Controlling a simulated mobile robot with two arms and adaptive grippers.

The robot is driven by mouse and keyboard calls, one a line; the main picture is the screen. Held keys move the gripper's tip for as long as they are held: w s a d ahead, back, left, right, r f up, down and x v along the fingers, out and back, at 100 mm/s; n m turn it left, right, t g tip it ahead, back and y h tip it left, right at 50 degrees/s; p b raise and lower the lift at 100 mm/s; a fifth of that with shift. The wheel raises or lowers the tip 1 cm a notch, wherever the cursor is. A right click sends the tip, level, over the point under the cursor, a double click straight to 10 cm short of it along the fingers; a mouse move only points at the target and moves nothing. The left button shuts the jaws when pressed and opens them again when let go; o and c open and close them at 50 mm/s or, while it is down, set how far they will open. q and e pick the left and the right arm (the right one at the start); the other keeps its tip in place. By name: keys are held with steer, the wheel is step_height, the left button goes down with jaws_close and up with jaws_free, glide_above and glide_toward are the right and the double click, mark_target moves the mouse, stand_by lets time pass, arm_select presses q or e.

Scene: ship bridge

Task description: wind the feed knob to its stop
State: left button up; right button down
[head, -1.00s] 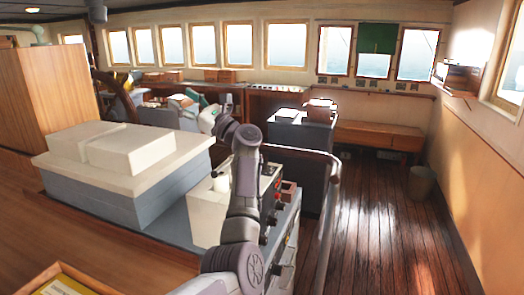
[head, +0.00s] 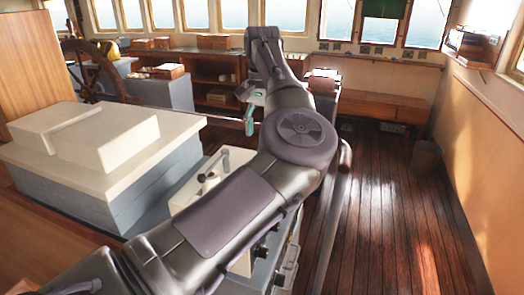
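A pale instrument unit (head: 190,192) stands at lower centre, with a small dark-ended lever (head: 207,178) on top. Dark knobs (head: 261,249) show on the side of the console below it. I cannot tell which one is the feed knob. My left arm crosses in front and hides much of the console. My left gripper (head: 252,110) is partly visible beyond the arm, with teal parts at its end. It is raised beyond the unit and appears apart from the knobs. Its finger opening is unclear. My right gripper is not in view.
A large white-topped grey cabinet (head: 82,185) fills the left. A metal handrail (head: 334,215) runs along the console's right side. The wooden floor (head: 385,220) to the right is clear, with a bin (head: 426,154) by the wall. A wooden bench (head: 375,104) stands behind.

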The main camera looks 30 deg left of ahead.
arm_select(q)
step_height(320, 180, down, 6)
steer(key=shift+w+a+f+p, duration=0.1)
steer(key=shift+p, duration=0.7)
steer(key=shift+f, duration=0.65)
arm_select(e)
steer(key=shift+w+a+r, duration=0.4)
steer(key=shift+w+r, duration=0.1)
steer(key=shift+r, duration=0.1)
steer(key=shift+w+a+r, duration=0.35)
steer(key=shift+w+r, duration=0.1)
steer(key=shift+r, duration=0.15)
arm_select(q)
steer(key=shift+c, duration=0.6)
jaws_close()
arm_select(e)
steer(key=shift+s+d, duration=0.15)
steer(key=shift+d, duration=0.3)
